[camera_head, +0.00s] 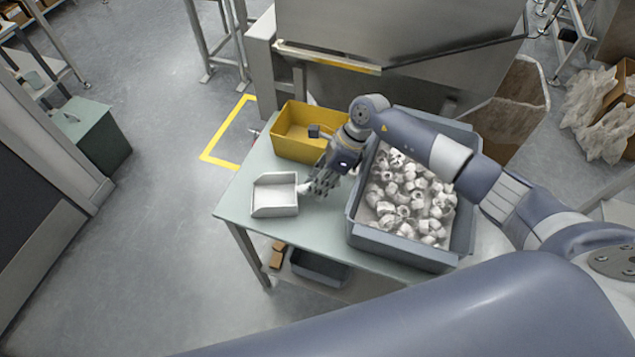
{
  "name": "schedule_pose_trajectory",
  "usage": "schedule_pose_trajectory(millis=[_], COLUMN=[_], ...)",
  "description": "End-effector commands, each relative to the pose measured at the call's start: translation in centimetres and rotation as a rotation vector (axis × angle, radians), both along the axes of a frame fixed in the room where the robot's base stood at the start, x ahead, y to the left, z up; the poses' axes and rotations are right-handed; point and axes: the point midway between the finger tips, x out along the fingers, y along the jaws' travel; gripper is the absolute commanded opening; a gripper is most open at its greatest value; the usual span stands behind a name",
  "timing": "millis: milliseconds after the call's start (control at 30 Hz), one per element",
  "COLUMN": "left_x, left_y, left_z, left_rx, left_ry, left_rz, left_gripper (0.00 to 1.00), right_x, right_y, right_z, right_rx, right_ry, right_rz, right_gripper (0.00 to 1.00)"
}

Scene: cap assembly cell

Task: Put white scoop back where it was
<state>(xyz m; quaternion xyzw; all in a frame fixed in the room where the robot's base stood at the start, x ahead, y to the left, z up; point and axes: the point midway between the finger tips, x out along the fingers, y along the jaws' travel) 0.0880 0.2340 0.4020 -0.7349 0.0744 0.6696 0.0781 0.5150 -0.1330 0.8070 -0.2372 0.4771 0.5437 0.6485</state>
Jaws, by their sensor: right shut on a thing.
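The white scoop (274,196) is on or just above the left part of the light green table (232,205), with its open tray side to the left and its handle toward the right. My right gripper (308,188) is at the scoop's right end, shut on its handle, which the fingers partly cover. I cannot tell whether the scoop touches the table top. My left gripper is not in view.
A grey-blue bin (400,253) full of white caps (405,200) stands right of the scoop, under my right arm. A yellow bin (290,147) stands behind the scoop. A metal machine (400,40) rises behind the table. The table's left edge is close to the scoop.

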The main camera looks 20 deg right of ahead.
Motion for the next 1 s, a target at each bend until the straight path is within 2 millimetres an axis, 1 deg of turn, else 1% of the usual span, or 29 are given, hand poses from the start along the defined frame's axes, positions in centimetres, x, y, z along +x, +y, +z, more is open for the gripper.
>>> schedule_pose_trajectory(millis=[67, 100, 167, 200, 467, 600, 667, 767, 1000], left_x=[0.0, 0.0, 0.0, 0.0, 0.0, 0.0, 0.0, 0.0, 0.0], left_y=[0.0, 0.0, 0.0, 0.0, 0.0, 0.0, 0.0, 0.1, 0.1], left_z=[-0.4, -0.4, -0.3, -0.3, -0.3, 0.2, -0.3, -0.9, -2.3], left_rx=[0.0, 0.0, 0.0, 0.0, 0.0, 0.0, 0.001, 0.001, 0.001], left_ry=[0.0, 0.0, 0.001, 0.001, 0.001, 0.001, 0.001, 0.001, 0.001], left_rz=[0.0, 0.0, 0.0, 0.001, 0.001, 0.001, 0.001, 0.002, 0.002], left_gripper=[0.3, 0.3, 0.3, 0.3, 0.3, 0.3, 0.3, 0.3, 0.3], right_x=[0.0, 0.0, 0.0, 0.0, 0.0, 0.0, 0.1, 0.2, 0.5], right_y=[0.0, 0.0, 0.0, 0.0, 0.0, 0.0, -0.4, -1.4, -3.9], right_z=[-0.3, -0.3, -0.2, -0.2, -0.2, 0.3, 0.6, 2.2, 6.8], right_rx=[0.0, 0.0, 0.0, 0.0, 0.0, 0.0, -0.001, -0.003, -0.002], right_ry=[0.0, 0.0, 0.0, 0.0, 0.0, 0.001, -0.003, -0.005, -0.005], right_rz=[0.001, 0.0, 0.0, 0.0, 0.0, 0.0, 0.0, 0.001, 0.0], right_gripper=[0.0, 0.23, 0.37, 0.41, 0.41, 0.41, 0.41, 0.41, 0.41])
